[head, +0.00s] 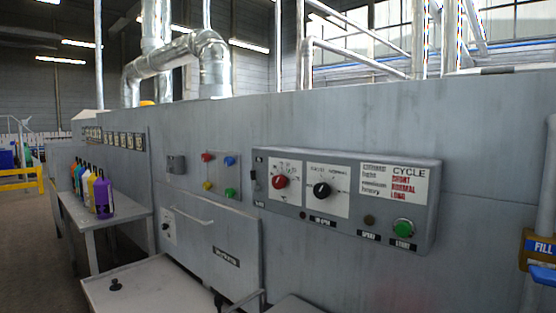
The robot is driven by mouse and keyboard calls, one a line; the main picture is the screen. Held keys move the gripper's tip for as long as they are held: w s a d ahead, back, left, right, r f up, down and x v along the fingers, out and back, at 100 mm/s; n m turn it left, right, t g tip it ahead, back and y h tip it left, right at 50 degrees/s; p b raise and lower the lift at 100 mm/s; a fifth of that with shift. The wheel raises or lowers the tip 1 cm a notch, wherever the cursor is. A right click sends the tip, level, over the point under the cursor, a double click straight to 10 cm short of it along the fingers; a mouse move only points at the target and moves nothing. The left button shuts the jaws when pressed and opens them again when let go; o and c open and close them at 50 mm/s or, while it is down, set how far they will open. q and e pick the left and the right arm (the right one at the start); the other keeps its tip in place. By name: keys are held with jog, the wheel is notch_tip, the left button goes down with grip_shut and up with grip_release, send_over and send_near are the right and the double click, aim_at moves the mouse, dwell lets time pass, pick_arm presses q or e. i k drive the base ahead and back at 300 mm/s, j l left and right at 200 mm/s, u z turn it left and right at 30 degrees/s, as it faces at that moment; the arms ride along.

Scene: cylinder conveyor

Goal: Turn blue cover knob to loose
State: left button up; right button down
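A small blue knob (230,161) sits at the upper right of a small grey plate on the machine's front, left of the centre of the head view. A red knob (207,157) is to its left, a yellow one (207,185) lies below left, and a green one (230,193) is below it. The blue knob's turn position and any labels are too small to read. Neither of my grippers is in view.
A larger control box (345,232) with red and black dials and a green button juts out to the right. A drawer front with a handle (192,213) is below the knobs. A side table (88,222) with several coloured bottles stands at left.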

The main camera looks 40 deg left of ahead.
aim_at(228, 161)
jog(key=j+z, duration=0.2)
jog(key=j, duration=0.5)
jog(key=j+z, duration=0.2)
jog(key=j, duration=0.55)
jog(key=k+j+z, duration=0.15)
jog(key=j, duration=0.55)
jog(key=i, duration=0.05)
